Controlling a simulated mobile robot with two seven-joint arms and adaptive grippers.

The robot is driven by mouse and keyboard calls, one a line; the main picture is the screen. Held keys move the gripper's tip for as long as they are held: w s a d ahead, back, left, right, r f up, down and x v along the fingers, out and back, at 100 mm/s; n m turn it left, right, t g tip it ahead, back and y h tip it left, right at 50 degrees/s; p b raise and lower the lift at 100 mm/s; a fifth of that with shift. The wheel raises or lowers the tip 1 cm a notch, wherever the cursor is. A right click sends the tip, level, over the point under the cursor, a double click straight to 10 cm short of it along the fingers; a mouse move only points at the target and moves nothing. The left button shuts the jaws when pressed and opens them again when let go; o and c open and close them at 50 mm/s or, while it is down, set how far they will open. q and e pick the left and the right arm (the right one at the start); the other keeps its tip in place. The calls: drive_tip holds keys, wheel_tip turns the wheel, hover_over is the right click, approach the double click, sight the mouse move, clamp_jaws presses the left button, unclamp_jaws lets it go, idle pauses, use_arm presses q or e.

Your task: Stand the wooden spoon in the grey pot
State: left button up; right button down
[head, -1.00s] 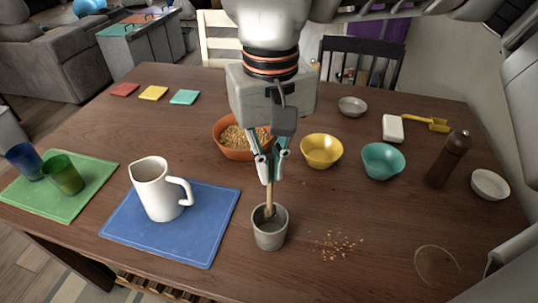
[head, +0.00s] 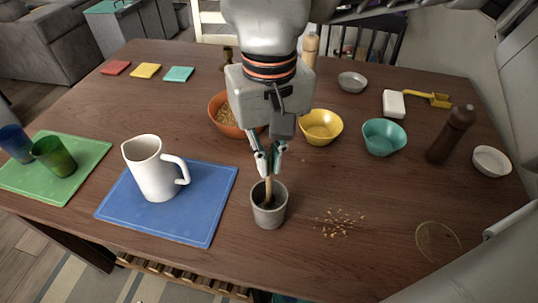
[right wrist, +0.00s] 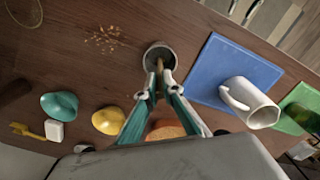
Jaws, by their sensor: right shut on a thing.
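The grey pot (head: 268,216) stands on the table near its front edge, right of the blue mat. The wooden spoon (head: 268,190) is nearly upright with its lower end inside the pot. My right gripper (head: 267,172) is above the pot, shut on the upper part of the spoon. In the right wrist view the gripper (right wrist: 160,88) holds the spoon (right wrist: 160,66), which reaches into the pot (right wrist: 150,54). Whether the spoon touches the pot's bottom cannot be told. My left gripper is not in view.
A white pitcher (head: 152,178) stands on the blue mat (head: 205,222) to the left. Crumbs (head: 340,222) lie right of the pot. Orange (head: 222,119), yellow (head: 320,127) and teal (head: 383,137) bowls stand behind. A brown pepper mill (head: 450,135) is at the right.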

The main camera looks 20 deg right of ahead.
drive_tip(key=c, duration=2.1)
unclamp_jaws()
drive_tip(key=shift+c, duration=0.2)
wheel_tip(320, 180, up, 12)
